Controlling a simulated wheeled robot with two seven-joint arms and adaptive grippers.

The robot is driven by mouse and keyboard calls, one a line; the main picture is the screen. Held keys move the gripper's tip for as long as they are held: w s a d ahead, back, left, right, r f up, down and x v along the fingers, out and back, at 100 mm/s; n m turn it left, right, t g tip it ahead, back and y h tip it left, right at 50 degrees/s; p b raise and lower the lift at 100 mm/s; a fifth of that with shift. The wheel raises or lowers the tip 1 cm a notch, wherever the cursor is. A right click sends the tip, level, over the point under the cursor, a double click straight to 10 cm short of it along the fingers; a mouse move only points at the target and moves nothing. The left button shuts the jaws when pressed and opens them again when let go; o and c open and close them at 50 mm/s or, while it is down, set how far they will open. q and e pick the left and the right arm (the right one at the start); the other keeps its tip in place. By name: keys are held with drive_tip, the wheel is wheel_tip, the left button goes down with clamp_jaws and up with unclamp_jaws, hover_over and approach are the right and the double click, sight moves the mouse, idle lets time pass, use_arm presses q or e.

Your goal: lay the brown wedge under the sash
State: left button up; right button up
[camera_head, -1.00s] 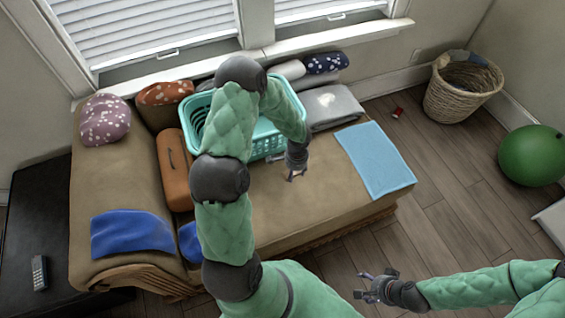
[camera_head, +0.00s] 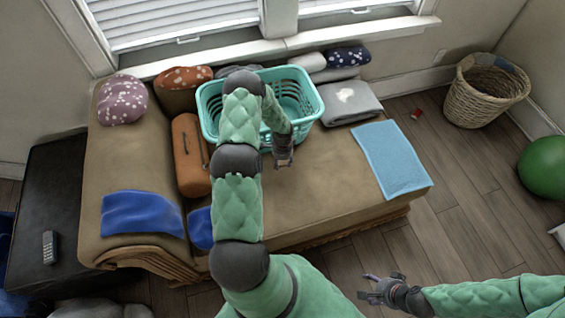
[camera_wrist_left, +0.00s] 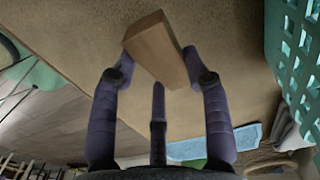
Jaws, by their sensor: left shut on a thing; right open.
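The brown wedge (camera_wrist_left: 157,48) is a wooden block held at the fingertips of my left gripper (camera_wrist_left: 158,75) in the left wrist view. In the head view my left gripper (camera_head: 284,162) is above the seat, just in front of the turquoise basket, and I cannot make out the wedge there. A left window sash (camera_head: 185,42) and a right one (camera_head: 358,11) are in the back wall, with white blinds behind them. Both are well beyond the gripper. My right gripper (camera_head: 383,286) is open and empty over the floor at the lower right.
The turquoise basket (camera_head: 211,119) stands on the brown couch (camera_head: 300,205) between my left arm and the windows. Cushions (camera_head: 184,77), an orange bolster (camera_head: 190,155) and grey folded cloth (camera_head: 352,102) line the couch. A wicker basket (camera_head: 486,95) and green ball (camera_head: 546,167) are at right.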

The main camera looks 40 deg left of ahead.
use_arm(q)
drive_tip(key=w+a+f+b, duration=0.1)
drive_tip(key=f, duration=0.1)
drive_tip(key=w+a+f+b, duration=0.1)
drive_tip(key=a+f, duration=0.1)
drive_tip(key=w+a+f+b, duration=0.1)
drive_tip(key=w+f, duration=0.1)
drive_tip(key=shift+a+f, duration=0.15)
drive_tip(key=shift+a+f+b, duration=0.1)
drive_tip(key=shift+f+b, duration=0.85)
drive_tip(key=shift+f, duration=0.65)
drive_tip(key=shift+f, duration=0.15)
drive_tip(key=o, duration=1.1)
drive_tip(key=shift+o, duration=0.2)
drive_tip(key=shift+r, duration=0.2)
wheel_tip(320, 180, up, 12)
drive_tip(key=p, duration=0.5)
